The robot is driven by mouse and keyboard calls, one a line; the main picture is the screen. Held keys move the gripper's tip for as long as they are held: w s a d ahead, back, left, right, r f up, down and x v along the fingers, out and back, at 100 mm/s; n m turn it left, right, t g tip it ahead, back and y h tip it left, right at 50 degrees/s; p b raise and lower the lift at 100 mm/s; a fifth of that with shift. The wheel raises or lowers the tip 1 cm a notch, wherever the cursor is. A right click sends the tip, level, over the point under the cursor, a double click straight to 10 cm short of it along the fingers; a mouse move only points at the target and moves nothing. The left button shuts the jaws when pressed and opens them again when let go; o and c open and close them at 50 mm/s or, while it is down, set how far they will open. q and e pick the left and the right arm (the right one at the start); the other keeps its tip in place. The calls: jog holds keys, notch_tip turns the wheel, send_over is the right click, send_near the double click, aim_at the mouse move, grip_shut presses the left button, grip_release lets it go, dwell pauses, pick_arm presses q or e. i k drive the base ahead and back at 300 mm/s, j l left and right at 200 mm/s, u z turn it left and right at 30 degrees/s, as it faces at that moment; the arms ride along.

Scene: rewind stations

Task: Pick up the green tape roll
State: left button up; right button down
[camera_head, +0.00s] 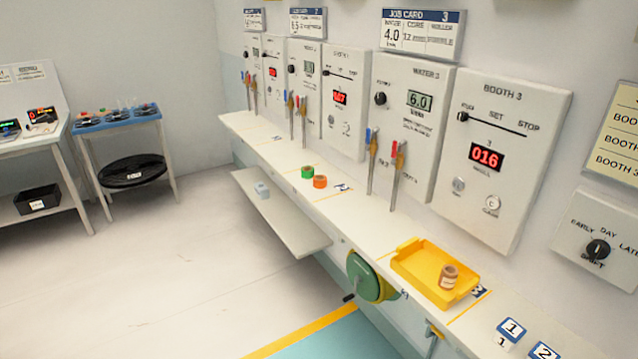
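In the head view a small green tape roll (307,172) sits on the long white wall counter, left of the number 2 mark. An orange tape roll (320,182) lies right beside it, on its near right side. I cannot tell whether the two rolls touch. Neither of my grippers shows in this view.
A yellow tray (411,290) holding a brown roll (449,276) stands nearer on the counter (358,228). A green hand-crank wheel (362,279) sticks out below the counter edge. A lower white shelf (293,232) juts out below the rolls. The floor at left is clear.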

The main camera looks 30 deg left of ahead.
aim_at(307, 171)
jog(key=i+j, duration=0.2)
jog(key=j, duration=0.15)
jog(key=i+j+z, duration=0.1)
jog(key=j, duration=0.25)
jog(key=i+j, duration=0.2)
jog(key=j, duration=0.15)
jog(key=i+j+z, duration=0.1)
jog(key=j, duration=0.25)
jog(key=i, duration=0.1)
